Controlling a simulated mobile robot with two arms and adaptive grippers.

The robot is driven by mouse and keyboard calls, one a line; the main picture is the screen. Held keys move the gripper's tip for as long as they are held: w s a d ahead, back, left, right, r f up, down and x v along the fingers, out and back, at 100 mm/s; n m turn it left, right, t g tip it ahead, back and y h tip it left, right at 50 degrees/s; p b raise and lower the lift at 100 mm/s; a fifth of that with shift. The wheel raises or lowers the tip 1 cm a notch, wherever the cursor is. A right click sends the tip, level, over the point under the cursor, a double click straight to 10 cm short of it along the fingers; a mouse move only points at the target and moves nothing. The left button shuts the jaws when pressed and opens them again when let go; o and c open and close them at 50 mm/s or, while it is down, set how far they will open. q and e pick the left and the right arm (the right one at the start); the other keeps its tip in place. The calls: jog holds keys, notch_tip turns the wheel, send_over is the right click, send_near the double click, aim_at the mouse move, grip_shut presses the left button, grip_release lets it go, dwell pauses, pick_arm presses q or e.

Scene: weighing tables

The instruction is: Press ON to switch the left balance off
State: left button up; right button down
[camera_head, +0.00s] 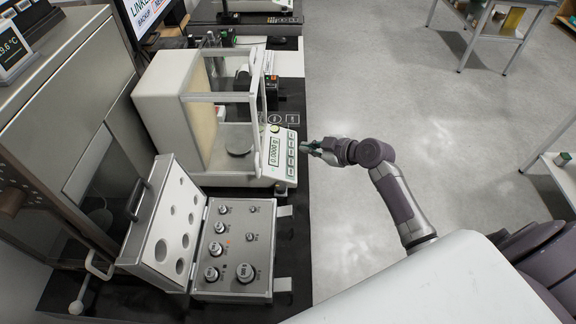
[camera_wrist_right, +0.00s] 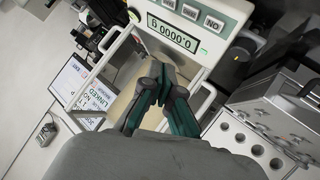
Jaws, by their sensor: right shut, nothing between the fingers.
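The left balance (camera_head: 160,103) is a cream box with a glass draft shield and a round pan (camera_head: 238,141). Its control panel (camera_head: 287,158) faces my right arm, with a lit display reading zeros and a column of buttons. The display (camera_wrist_right: 172,33) also shows lit in the right wrist view, with several buttons (camera_wrist_right: 190,12) beside it. My right gripper (camera_head: 304,147) is shut and empty, its green-padded fingertips just off the panel's edge. In the right wrist view the closed fingers (camera_wrist_right: 168,75) point toward the panel, below the display. My left gripper is not in view.
An open weight case (camera_head: 265,285) with several metal weights sits on the bench nearer me, its perforated lid raised. Monitors and a second balance (camera_head: 257,5) stand farther back.

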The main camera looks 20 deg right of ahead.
aim_at(291, 172)
jog(key=shift+r, duration=0.2)
jog(key=shift+f, duration=0.1)
jog(key=shift+w+a+f+b, duration=0.2)
jog(key=shift+a+f+b, duration=0.25)
jog(key=shift+f+b, duration=0.7)
jog(key=shift+w+a+f+b, duration=0.25)
jog(key=shift+a+f+b, duration=0.35)
jog(key=shift+f, duration=1)
jog(key=shift+w+a+f+b, duration=0.2)
jog(key=shift+a+f+b, duration=0.15)
jog(key=shift+f+b, duration=0.85)
jog(key=shift+f, duration=0.1)
jog(key=shift+f, duration=0.1)
jog(key=shift+a+f+b, duration=0.2)
jog(key=shift+f+b, duration=0.1)
jog(key=shift+b, duration=0.05)
